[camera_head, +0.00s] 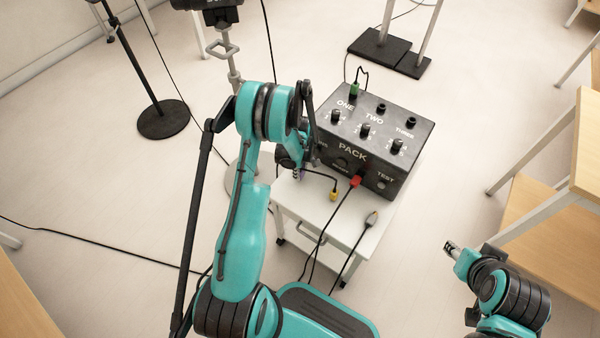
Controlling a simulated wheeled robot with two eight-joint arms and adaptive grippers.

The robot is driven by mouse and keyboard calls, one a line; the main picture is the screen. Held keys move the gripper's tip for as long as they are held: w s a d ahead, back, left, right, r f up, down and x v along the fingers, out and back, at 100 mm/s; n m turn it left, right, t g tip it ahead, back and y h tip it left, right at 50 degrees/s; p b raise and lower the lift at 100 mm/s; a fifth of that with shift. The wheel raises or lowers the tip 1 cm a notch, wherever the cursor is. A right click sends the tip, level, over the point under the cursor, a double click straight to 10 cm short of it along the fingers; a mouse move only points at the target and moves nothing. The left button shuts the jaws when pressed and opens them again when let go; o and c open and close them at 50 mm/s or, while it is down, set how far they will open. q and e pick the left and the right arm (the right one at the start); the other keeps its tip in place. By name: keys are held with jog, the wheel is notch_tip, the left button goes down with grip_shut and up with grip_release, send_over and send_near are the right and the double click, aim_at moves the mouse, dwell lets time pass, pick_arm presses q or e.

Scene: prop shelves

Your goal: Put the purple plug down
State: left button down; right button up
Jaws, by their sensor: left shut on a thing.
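The purple plug (301,175) shows only as a small patch of purple at the left edge of the white cart top (345,215). My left gripper (297,168) is shut on it, beside the left end of the black power pack (410,150). My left arm and gripper hide most of the plug. I cannot tell whether the plug touches the cart top. My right gripper (452,247) is at the lower right, away from the cart. It is too small to tell if its fingers are open.
A yellow plug (334,195) and a grey plug (371,218) lie on the cart top. A red plug (356,181) is at the pack's front and a green plug (354,90) on its top. Cables trail down the cart's front. A wooden table (560,150) stands right.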

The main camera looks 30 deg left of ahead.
pick_arm(q)
jog(key=c, duration=1.3)
grip_release()
jog(key=shift+f, duration=0.1)
jog(key=shift+o, duration=0.2)
